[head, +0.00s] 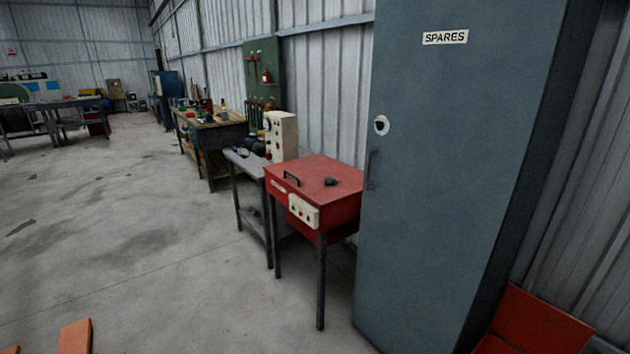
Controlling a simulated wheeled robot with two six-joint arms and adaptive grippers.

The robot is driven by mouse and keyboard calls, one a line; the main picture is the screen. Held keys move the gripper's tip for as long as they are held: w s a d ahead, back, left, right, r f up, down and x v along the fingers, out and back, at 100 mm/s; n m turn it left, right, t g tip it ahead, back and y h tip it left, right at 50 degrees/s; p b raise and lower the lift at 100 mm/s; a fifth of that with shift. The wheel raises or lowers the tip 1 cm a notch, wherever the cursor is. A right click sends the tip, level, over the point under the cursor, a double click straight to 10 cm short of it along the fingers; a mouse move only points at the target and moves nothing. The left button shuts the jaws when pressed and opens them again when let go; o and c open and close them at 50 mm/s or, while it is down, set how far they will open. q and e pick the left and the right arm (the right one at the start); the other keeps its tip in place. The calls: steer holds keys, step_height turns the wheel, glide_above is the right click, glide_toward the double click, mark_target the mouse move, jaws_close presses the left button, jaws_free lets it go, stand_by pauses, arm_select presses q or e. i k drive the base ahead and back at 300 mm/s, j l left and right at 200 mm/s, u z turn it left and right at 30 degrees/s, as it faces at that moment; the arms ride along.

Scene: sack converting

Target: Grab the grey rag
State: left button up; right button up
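I cannot make out a grey rag for certain in the head view. A small dark grey lump (331,181) lies on top of the red cabinet (300,172); it is too small to tell whether it is cloth. Neither of my grippers is in view.
A tall grey-blue cabinet (440,190) marked SPARES stands closed at the right. Left of the red cabinet are a grey metal table (246,160) with a cream box (281,136), and a cluttered wooden workbench (214,128). Other benches stand far left. The concrete floor (130,230) is mostly clear.

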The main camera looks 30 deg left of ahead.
mark_target(329, 180)
steer(key=i+j+u, duration=0.75)
steer(key=i+u, duration=0.25)
steer(key=i, duration=0.15)
